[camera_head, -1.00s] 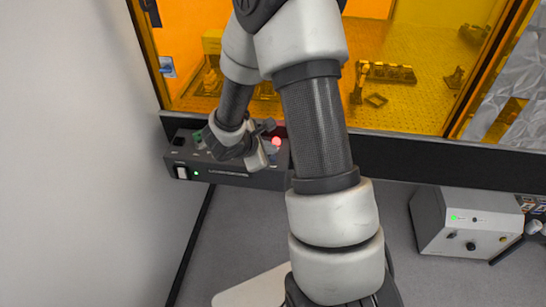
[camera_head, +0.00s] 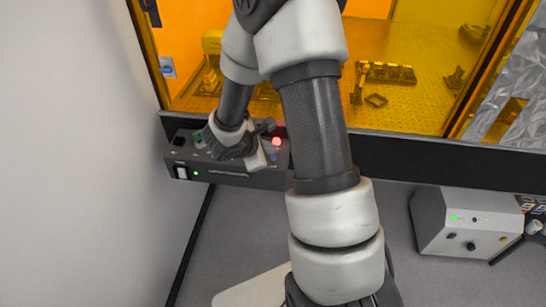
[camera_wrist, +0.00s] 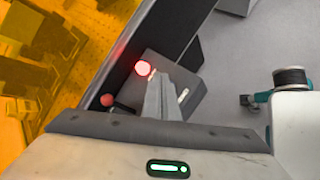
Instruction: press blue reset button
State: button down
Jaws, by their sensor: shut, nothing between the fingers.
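A dark control box (camera_head: 225,178) sits below the orange window at the left in the head view. A small blue button (camera_head: 273,159) shows on its top at the right, just right of my fingers and below a glowing red button (camera_head: 277,142). My gripper (camera_head: 262,163) is shut and empty, low over the right part of the box. In the wrist view, my closed fingers (camera_wrist: 157,84) point at the box top near the glowing red button (camera_wrist: 143,68). The blue button cannot be made out there. I cannot tell whether the fingers touch the box.
A green button (camera_head: 197,137) and a lit white switch (camera_head: 181,173) are on the box's left part. The orange window (camera_head: 400,110) stands behind it. A white wall is close on the left. A grey instrument box (camera_head: 455,225) stands at the right, with open floor between.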

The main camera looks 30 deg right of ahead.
jog(key=shift+f+b, duration=0.25)
jog(key=shift+b, duration=0.05)
jog(key=shift+f+b, duration=0.25)
jog(key=shift+b, duration=0.25)
jog(key=shift+f+b, duration=0.4)
jog(key=shift+b, duration=0.15)
dwell(0.5)
jog(key=shift+r, duration=0.15)
jog(key=shift+r+p, duration=0.4)
jog(key=shift+r, duration=0.35)
notch_tip(320, 180, up, 5)
jog(key=p, duration=0.3)
dwell(0.4)
dwell(0.6)
